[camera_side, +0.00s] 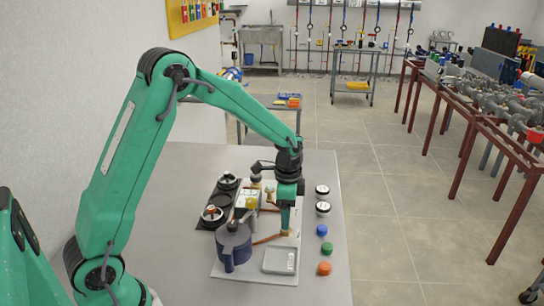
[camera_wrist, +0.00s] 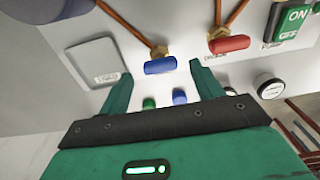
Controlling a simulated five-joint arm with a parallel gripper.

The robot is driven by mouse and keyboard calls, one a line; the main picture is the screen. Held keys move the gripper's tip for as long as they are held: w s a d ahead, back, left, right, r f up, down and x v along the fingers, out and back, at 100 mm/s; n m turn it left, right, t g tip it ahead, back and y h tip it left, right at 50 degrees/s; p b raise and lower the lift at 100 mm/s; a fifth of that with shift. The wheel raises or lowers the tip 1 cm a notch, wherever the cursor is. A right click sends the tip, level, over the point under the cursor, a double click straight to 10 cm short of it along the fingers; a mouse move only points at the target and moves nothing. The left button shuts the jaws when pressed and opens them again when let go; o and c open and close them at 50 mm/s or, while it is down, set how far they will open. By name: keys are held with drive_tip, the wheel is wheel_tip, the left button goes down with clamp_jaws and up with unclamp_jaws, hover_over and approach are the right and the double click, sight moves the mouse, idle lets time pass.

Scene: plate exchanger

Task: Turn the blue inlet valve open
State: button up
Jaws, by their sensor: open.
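The blue inlet valve handle (camera_wrist: 160,65) is a short blue bar on a brass fitting at the end of a copper pipe. In the wrist view it lies level across the picture, in the gap between my two fingertips. My gripper (camera_wrist: 161,72) is open, with a finger on each side of the handle and visible space between. I cannot tell the exact depth between fingertips and handle. In the side view my gripper (camera_side: 284,222) points down over the white board, and the blue handle is hidden there.
A red valve handle (camera_wrist: 229,44) sits close to the right, with a green ON switch (camera_wrist: 292,20) beyond. A blue-grey tank (camera_side: 234,248) and a grey tray (camera_side: 279,261) stand nearby.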

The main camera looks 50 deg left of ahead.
drive_tip(key=shift+f, duration=0.95)
drive_tip(key=c, duration=1)
